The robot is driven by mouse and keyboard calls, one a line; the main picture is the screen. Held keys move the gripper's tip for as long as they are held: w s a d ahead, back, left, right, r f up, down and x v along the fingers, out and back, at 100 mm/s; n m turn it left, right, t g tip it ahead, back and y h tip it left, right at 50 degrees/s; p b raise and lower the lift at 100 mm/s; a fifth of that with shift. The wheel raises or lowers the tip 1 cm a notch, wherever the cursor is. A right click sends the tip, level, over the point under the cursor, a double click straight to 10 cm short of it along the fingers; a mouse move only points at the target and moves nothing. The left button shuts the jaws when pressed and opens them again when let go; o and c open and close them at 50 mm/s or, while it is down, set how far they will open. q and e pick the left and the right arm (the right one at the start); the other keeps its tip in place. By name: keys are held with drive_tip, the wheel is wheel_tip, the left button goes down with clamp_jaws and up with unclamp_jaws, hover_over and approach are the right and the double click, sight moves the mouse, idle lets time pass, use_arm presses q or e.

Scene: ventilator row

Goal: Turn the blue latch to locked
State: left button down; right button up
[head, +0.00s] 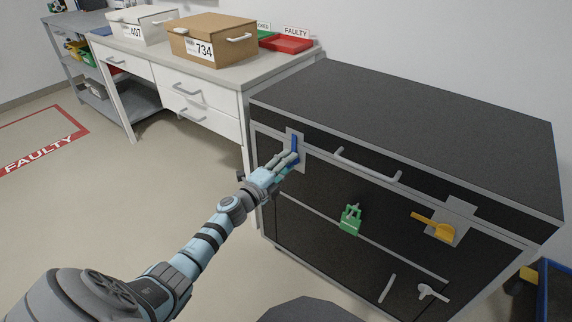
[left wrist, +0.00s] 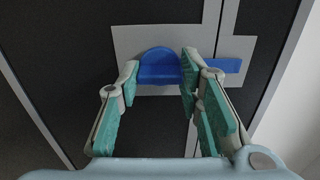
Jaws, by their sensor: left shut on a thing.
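The blue latch (head: 294,143) is on a grey plate at the upper left of the black cabinet's front. Its handle stands about upright in the head view. My left gripper (head: 289,161) is at the latch, its fingers shut on it. In the left wrist view the latch's round blue hub (left wrist: 159,66) shows between the fingertips of my left gripper (left wrist: 160,75). A blue bar (left wrist: 224,65) sticks out to the right, past the right finger, which hides part of the latch. My right gripper is not in view.
The black cabinet (head: 410,125) also carries a light bar handle (head: 368,166), a yellow latch (head: 433,224) on a plate at right and a green tag-like piece (head: 350,219). A white bench (head: 226,75) with boxes stands behind at left.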

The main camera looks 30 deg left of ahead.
use_arm(q)
drive_tip(key=c, duration=1.1)
unclamp_jaws()
drive_tip(key=s, duration=0.7)
drive_tip(key=shift+s+a, duration=0.2)
drive_tip(key=shift+a, duration=0.05)
